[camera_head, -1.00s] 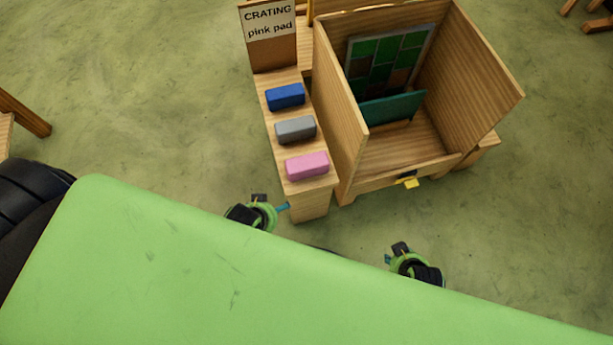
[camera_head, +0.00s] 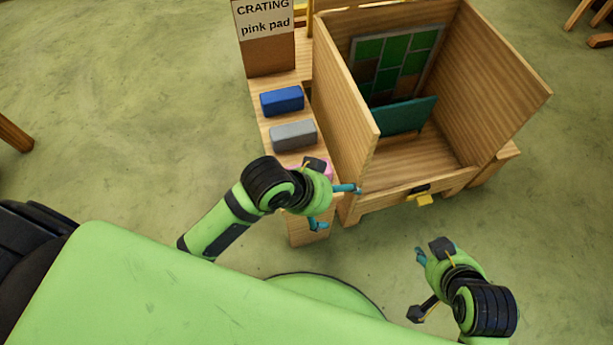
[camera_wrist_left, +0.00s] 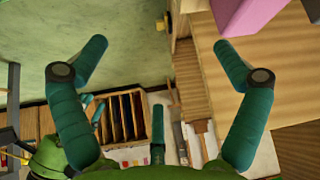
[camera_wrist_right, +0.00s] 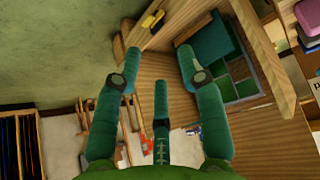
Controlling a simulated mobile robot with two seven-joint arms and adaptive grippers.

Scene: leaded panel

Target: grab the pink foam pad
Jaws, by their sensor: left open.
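The pink foam pad is on the narrow wooden stand (camera_head: 307,236), nearest me in a row of pads. In the head view only slivers of the pad (camera_head: 326,166) show behind my left gripper (camera_head: 337,207). In the left wrist view the pink pad (camera_wrist_left: 246,14) is at the top right, beyond the right-hand finger and off centre. My left gripper is open and empty, its fingers wide apart. The pad also shows at the top right of the right wrist view (camera_wrist_right: 307,17). My right gripper (camera_head: 420,283) is empty, its fingers apart, in front of the crate.
A grey pad (camera_head: 293,135) and a blue pad (camera_head: 282,100) lie farther back on the stand. A sign (camera_head: 264,18) reads "CRATING pink pad". The open wooden crate (camera_head: 345,75), holding a green leaded panel (camera_head: 398,60), stands close on the right.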

